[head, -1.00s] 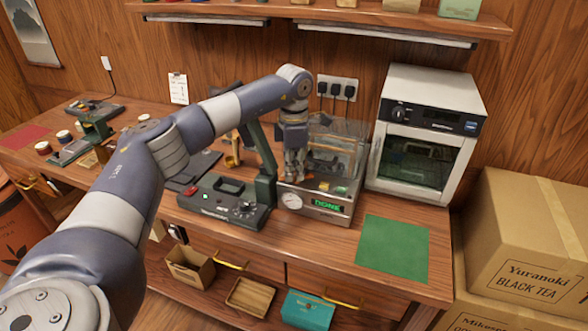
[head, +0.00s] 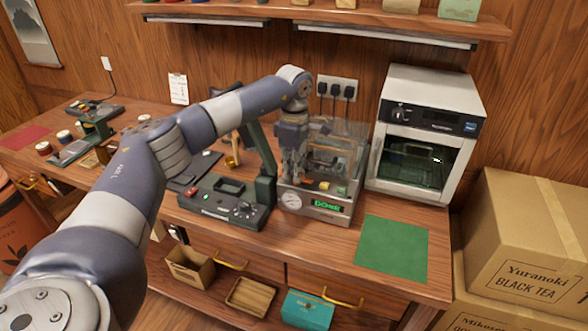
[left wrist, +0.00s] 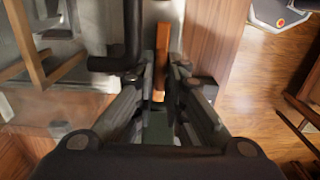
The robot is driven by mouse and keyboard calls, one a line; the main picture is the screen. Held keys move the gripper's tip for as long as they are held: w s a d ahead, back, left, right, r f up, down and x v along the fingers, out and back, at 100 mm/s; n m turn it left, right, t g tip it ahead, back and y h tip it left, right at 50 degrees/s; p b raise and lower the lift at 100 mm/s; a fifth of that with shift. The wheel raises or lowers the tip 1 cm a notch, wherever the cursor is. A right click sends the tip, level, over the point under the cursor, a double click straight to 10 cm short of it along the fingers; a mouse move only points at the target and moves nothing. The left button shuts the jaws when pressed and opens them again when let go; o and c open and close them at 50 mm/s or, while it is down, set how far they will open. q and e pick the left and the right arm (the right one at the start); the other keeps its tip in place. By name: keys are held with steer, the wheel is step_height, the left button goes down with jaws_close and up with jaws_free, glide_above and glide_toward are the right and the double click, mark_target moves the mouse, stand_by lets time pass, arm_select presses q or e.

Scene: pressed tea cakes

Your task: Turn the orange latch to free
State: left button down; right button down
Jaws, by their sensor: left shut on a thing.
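My left gripper (head: 294,174) points down at the front left of the clear-lidded press machine (head: 318,207), which has a gauge and a green lit display that reads "DONE". In the left wrist view my left gripper (left wrist: 161,82) is shut on the orange latch (left wrist: 161,45), a narrow upright orange-brown bar between the fingertips. In the head view the fingers largely hide the latch. My right gripper is in neither view.
A dark control unit (head: 218,205) with a green upright stands close to the left of the machine. A white oven (head: 457,107) stands to the right. A green mat (head: 393,248) lies bare at the front right. Cardboard boxes (head: 530,245) stand beyond the table's right end.

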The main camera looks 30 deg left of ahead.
arm_select(q)
steer(key=shift+w+r, duration=0.1)
steer(key=shift+r, duration=0.05)
steer(key=c, duration=1.7)
jaws_free()
